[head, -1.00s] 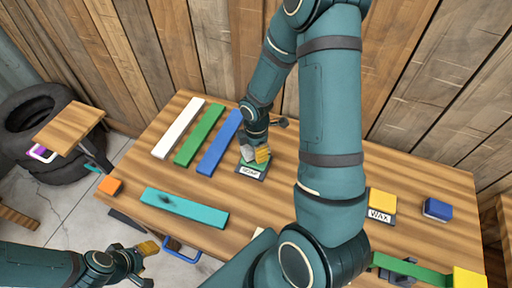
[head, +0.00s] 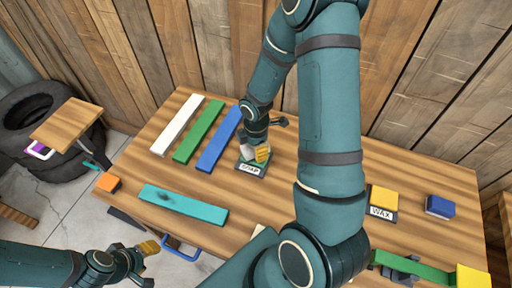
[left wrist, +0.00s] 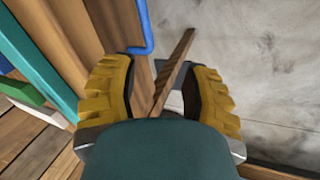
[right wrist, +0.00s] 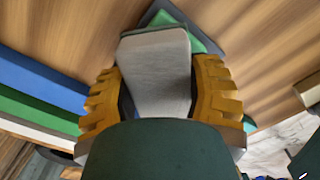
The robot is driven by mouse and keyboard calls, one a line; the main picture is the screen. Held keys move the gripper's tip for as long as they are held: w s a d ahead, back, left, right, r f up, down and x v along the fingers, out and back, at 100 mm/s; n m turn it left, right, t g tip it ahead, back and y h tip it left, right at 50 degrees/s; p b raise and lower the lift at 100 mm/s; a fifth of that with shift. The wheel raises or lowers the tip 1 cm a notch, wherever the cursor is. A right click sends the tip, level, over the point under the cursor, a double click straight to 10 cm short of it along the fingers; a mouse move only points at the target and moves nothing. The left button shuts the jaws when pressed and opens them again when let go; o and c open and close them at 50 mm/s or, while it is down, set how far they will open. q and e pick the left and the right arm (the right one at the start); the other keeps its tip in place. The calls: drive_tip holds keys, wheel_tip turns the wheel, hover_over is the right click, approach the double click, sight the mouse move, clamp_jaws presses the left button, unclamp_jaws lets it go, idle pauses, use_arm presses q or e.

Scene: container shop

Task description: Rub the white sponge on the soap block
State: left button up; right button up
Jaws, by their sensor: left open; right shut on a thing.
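My right gripper (right wrist: 157,100) is shut on the white sponge (right wrist: 158,65), which looks pale grey in the right wrist view. The sponge is over the green soap block (right wrist: 193,32), which shows as a green corner past the sponge's far end. In the head view the soap (head: 246,164) lies on a dark base labelled SOAP, and the gripper's yellow fingers are right above it. I cannot tell whether sponge and soap touch. My left gripper (left wrist: 165,95) is open and empty, low at the left, off the table's front edge.
White, green and blue bars (head: 218,141) lie left of the soap. A teal bar (head: 184,205) with a dark smudge lies near the front edge. A yellow block (head: 382,199) on a WAX base and a blue block (head: 439,207) are at the right. An orange block (head: 108,182) is at the left.

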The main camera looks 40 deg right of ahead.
drive_tip(key=shift+f+b, duration=0.4)
drive_tip(key=shift+f, duration=0.15)
idle(1.3)
drive_tip(key=shift+r, duration=0.15)
drive_tip(key=shift+r+p, duration=2.95)
drive_tip(key=shift+r, duration=0.45)
drive_tip(key=w+a+m+b, duration=0.1)
drive_tip(key=w+a+m, duration=0.1)
drive_tip(key=a+m, duration=0.5)
drive_tip(key=w+a+m+b, duration=0.2)
drive_tip(key=w+a+m, duration=0.1)
drive_tip(key=a+m, duration=0.4)
drive_tip(key=shift+a+r+m+b, duration=0.3)
drive_tip(key=shift+a+r+m, duration=0.1)
drive_tip(key=shift+a, duration=0.5)
